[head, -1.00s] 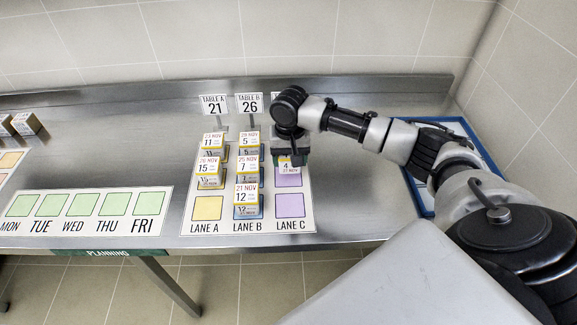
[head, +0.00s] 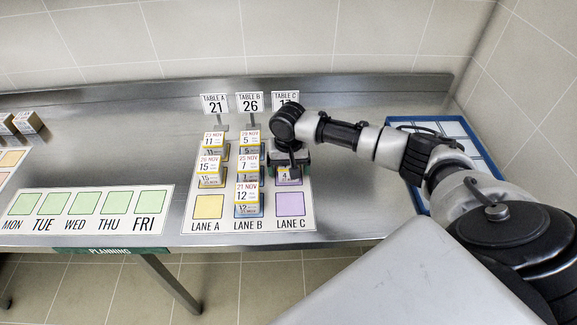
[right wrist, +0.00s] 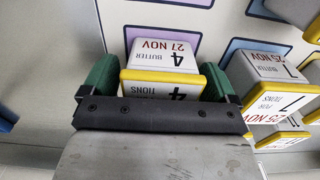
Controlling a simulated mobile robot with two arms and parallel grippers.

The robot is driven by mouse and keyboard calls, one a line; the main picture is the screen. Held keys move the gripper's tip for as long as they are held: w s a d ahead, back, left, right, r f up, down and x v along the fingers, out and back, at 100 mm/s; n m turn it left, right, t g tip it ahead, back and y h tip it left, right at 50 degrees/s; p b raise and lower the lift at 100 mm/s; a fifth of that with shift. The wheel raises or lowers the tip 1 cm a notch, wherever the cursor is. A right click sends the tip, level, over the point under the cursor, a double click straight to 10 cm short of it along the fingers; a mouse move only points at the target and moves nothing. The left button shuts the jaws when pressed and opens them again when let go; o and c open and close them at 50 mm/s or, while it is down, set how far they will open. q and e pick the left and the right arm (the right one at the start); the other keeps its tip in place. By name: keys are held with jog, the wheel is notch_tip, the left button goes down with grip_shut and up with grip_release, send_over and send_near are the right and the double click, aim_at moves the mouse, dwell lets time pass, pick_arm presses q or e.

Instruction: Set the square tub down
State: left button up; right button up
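The square tub (head: 285,174) is a light box with a yellow band, marked 4 and 27 NOV. It is in lane C, at the purple square behind the front one. My right gripper (head: 289,163) is above and around it, with a green finger on each side. In the right wrist view the tub (right wrist: 162,58) sits between the fingers, which appear to press its sides. It looks level and low over the lane card; its underside is hidden, so contact cannot be told. My left gripper is not in view.
Lane B tubs (head: 247,192) stand close on the left, with lane A tubs (head: 210,168) beyond. The front purple square (head: 290,204) is empty. The Table C sign (head: 285,98) stands behind. A blue-rimmed tray (head: 421,204) lies right, under my arm.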

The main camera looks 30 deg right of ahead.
notch_tip(320, 180, up, 12)
jog(key=shift+r+b, duration=0.2)
jog(key=shift+b, duration=0.2)
dwell(0.3)
